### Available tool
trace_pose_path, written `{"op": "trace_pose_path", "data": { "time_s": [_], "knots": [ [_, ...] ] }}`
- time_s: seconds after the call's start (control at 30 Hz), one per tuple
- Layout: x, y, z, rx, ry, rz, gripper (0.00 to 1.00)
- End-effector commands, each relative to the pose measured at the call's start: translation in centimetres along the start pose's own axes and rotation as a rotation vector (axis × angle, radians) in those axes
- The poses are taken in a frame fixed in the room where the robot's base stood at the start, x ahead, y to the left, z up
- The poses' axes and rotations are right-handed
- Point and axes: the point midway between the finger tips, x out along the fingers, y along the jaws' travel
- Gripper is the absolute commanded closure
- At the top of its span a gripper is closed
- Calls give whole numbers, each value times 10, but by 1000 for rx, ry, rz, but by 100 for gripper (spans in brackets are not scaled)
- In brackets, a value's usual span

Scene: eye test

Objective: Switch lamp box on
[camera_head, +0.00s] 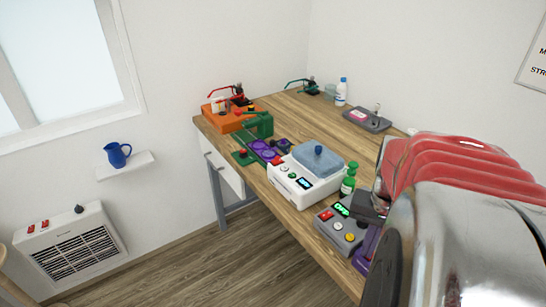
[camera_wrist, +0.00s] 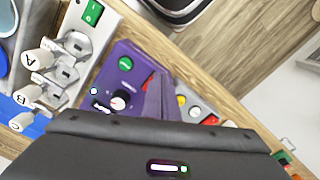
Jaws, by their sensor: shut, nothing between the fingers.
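No label tells me which unit is the lamp box. In the wrist view a purple box (camera_wrist: 118,74) has a green round button (camera_wrist: 125,63), a white-topped knob (camera_wrist: 119,101) and a red part (camera_wrist: 149,82), partly hidden by my gripper (camera_wrist: 160,79). A purple edge (camera_head: 368,245) shows in the head view, mostly hidden. Beside it a grey box (camera_head: 333,232) has a lit green display, a red button and round buttons; it also shows in the wrist view (camera_wrist: 188,92).
A white appliance with a blue lid (camera_head: 295,185) and a green bottle (camera_head: 349,180) stand close by on the wooden table (camera_head: 295,115). In the wrist view a grey panel (camera_wrist: 112,22) with switches and lettered knobs lies to the left. The head view's right side is blocked.

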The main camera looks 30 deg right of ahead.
Motion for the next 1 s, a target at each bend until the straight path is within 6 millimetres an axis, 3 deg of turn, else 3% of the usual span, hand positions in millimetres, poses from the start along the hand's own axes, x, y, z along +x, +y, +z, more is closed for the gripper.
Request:
{"op": "trace_pose_path", "data": {
  "time_s": [1.0],
  "knots": [
    [-58, 0, 0, 0, 2, 0, 100]
  ]
}}
